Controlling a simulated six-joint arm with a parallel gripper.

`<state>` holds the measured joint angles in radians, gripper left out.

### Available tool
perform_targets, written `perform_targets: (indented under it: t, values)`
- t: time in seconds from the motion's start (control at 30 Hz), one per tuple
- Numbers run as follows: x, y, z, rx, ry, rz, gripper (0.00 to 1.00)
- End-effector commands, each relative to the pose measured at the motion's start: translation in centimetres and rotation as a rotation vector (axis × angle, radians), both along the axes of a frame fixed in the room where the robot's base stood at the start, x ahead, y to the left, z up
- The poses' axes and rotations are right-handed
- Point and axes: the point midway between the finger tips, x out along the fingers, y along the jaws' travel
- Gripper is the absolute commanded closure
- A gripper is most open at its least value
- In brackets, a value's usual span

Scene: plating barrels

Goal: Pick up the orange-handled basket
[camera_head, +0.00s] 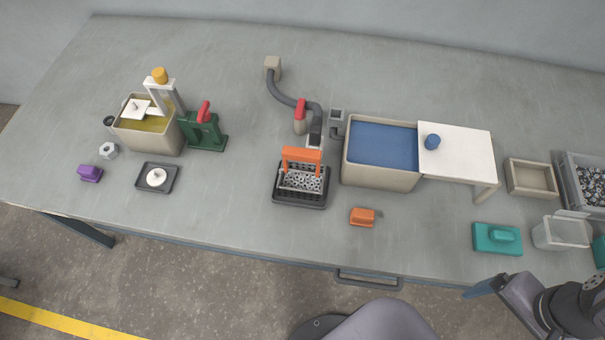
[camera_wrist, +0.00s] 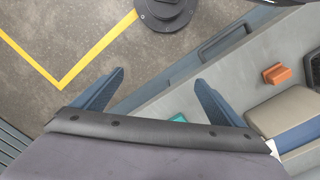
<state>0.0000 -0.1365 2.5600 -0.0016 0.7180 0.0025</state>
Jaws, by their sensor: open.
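The orange-handled basket (camera_head: 301,180) stands upright in a black tray near the middle of the bench in the head view. Its orange handle arches over the top, and a mass of small grey parts shows inside. My gripper (camera_head: 483,288) is at the lower right of the head view, by the bench's front edge, well to the right of the basket. In the wrist view, the two blue fingers of my gripper (camera_wrist: 160,80) are spread apart with nothing between them. The basket is not clearly seen there; only a dark edge shows at the right border.
A tank of blue liquid (camera_head: 350,173) with a white cover stands right of the basket. An orange block (camera_head: 363,217) lies in front of it.

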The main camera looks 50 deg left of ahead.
Motion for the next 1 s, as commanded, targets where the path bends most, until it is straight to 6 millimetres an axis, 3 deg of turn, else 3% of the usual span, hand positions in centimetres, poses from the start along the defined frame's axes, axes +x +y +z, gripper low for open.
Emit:
perform_targets:
  t: [0.27, 0.37, 0.47, 0.6, 0.73, 0.87, 1.0]
  values:
    - [1.6, 1.3, 0.5, 0.000, -0.002, 0.034, 0.08]
    - [3.6, 3.4, 1.0, -0.001, -0.004, 0.079, 0.08]
    - [6.2, 7.0, 1.8, -0.002, -0.009, 0.142, 0.08]
    - [9.1, 14.4, 2.9, -0.002, -0.014, 0.249, 0.08]
    - [9.8, 22.7, 3.7, -0.001, -0.019, 0.350, 0.08]
    - [8.2, 31.3, 4.2, 0.001, -0.026, 0.450, 0.08]
    - [3.9, 40.2, 4.3, 0.004, -0.032, 0.555, 0.08]
